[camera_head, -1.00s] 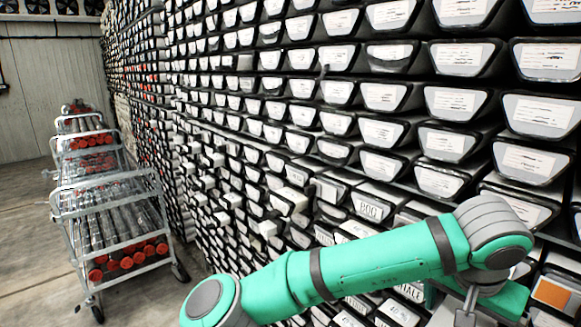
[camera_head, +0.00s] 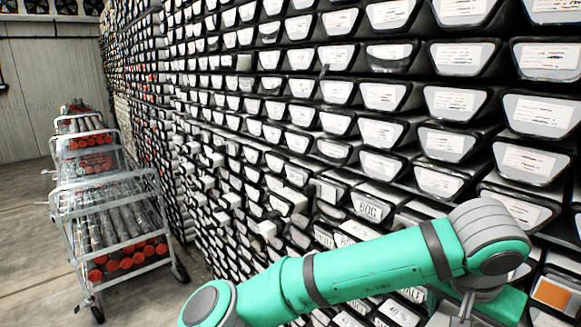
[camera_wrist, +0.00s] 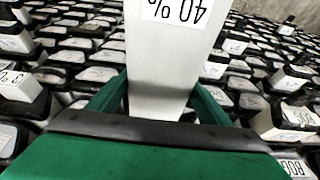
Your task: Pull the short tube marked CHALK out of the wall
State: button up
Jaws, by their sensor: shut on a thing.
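My gripper (camera_wrist: 155,100) is shut on a pale, box-shaped tube (camera_wrist: 170,62) in the wrist view. The tube stands out between the two green fingers. Its upper face has a white label that reads "40 %" upside down. I cannot read CHALK on it or on any other tube in view. In the head view my gripper (camera_head: 466,303) is at the lower right, low against the wall of tubes (camera_head: 395,165), partly hidden by my arm. The held tube cannot be made out there.
The wall is packed with black tube ends with white labels. Wire carts (camera_head: 112,225) with red-capped tubes stand at the left on open floor.

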jog(key=shift+s+a+r, duration=0.15)
jog(key=shift+s+a, duration=0.85)
jog(key=shift+a, duration=0.3)
jog(key=shift+s+a, duration=0.3)
jog(key=shift+s, duration=0.15)
jog(key=shift+s+a, duration=0.4)
jog(key=shift+a, duration=0.3)
jog(key=shift+s+a, duration=1.5)
jog(key=shift+a, duration=0.4)
